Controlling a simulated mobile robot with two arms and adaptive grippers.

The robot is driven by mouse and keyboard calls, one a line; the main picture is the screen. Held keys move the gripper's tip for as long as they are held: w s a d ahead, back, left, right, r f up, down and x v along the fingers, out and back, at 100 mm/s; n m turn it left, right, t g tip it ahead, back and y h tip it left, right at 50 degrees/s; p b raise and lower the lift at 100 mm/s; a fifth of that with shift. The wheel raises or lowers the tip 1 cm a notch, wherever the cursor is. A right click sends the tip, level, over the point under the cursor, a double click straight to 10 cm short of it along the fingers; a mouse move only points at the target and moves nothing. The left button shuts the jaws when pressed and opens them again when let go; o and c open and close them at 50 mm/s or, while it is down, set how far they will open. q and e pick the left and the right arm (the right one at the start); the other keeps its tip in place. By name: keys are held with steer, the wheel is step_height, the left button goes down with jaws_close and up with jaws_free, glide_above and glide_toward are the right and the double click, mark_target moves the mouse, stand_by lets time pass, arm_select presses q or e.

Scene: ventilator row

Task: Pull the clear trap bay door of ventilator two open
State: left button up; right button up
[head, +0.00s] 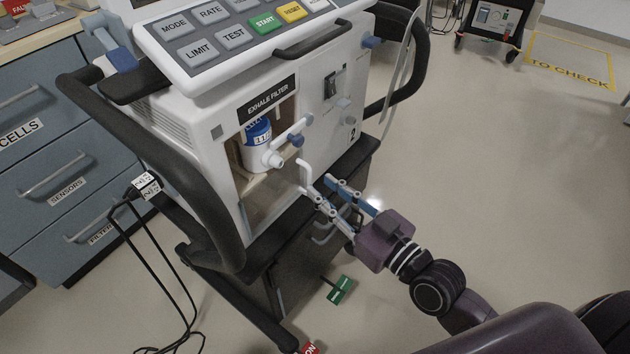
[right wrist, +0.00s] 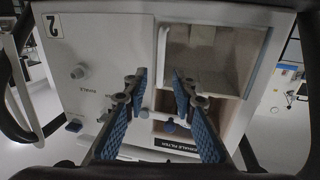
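Ventilator two (head: 215,165) stands in front of me, with "2" on its front panel, also seen in the right wrist view (right wrist: 88,60). Its exhale filter bay holds a blue-and-white canister (head: 257,145). Below it, the clear trap bay door (head: 264,196) is hard to see and appears shut; its bay shows in the right wrist view (right wrist: 205,48). A white upright handle (head: 303,174) is at the door's edge. My right gripper (head: 316,186) is open by the handle. In the right wrist view the handle (right wrist: 162,48) lies in line with the gap between the fingers (right wrist: 160,80); contact cannot be told. My left gripper is not in view.
A black side rail (head: 195,175) curves along the cart's left. Drawers (head: 60,190) stand at left, with black cables (head: 150,260) beside them.

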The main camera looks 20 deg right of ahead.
mark_target(311, 179)
steer(key=shift+x, duration=1.8)
jaws_close()
